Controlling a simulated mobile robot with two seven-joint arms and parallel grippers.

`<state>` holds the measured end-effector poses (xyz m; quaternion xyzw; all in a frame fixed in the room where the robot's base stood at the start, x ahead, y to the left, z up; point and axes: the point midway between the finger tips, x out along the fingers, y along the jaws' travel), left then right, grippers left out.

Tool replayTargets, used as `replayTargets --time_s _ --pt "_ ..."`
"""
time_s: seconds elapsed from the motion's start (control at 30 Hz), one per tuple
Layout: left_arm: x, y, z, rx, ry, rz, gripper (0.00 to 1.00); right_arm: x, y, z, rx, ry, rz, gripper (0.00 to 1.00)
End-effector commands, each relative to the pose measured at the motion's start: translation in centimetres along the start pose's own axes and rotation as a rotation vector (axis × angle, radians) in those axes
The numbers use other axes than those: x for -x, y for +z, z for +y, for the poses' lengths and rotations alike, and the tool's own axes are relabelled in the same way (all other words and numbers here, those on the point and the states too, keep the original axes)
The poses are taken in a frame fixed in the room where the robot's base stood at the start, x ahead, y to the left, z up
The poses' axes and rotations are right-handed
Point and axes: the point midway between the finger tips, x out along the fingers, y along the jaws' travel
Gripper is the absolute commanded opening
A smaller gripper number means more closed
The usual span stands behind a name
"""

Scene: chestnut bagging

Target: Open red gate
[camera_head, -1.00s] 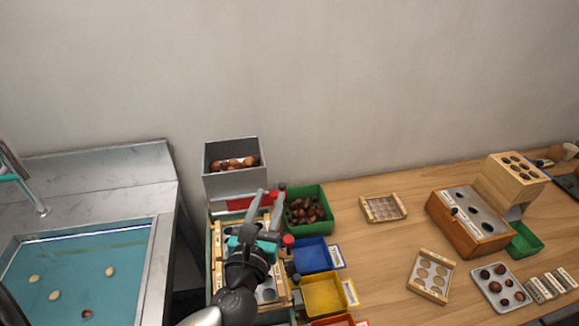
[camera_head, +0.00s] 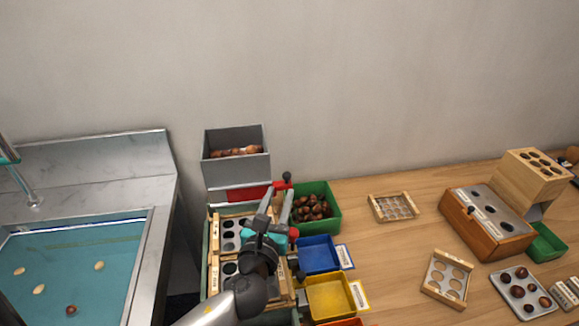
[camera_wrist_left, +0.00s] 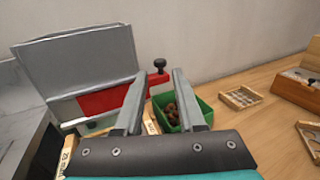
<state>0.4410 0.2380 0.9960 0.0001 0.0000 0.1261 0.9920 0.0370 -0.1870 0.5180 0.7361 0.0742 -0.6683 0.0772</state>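The red gate (camera_head: 245,193) is a flat red bar across the foot of a grey hopper (camera_head: 237,172) that holds chestnuts. A knob (camera_head: 286,179) stands at the gate's right end. My left gripper (camera_head: 277,202) is open and empty, with its fingertips just in front of the knob. In the left wrist view, the red gate (camera_wrist_left: 105,101) lies beyond the left finger. The black-topped knob (camera_wrist_left: 159,66) shows between the two fingertips (camera_wrist_left: 159,80), farther off; I cannot tell whether they touch it. My right gripper is not in view.
A green bin (camera_head: 330,196) of chestnuts stands right of the gripper, with blue (camera_head: 318,254) and yellow (camera_head: 328,296) bins nearer. Wooden hole trays lie under my left arm. A sink (camera_head: 80,265) is at left. The table (camera_head: 385,255) has free room at centre.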

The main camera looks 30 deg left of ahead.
Motion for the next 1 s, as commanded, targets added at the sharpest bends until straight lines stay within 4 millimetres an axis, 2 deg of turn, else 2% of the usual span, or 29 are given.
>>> replayTargets --time_s 0.03,0.4,0.6,0.8,1.0 --pt "-1.0 0.1 0.0 0.000 0.001 -0.004 0.39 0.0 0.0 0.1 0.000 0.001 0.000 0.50" --pt "-7.0 0.0 0.0 0.001 0.001 -0.002 0.39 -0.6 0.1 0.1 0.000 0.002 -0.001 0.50" --pt "-9.7 0.0 0.0 0.001 0.001 -0.001 0.39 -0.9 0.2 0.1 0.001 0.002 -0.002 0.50" --pt "-11.0 -0.1 0.0 0.000 0.001 0.001 0.39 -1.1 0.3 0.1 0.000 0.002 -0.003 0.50" --pt "-11.2 0.0 0.0 0.001 0.001 0.001 0.39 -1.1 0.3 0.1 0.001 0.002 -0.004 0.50"
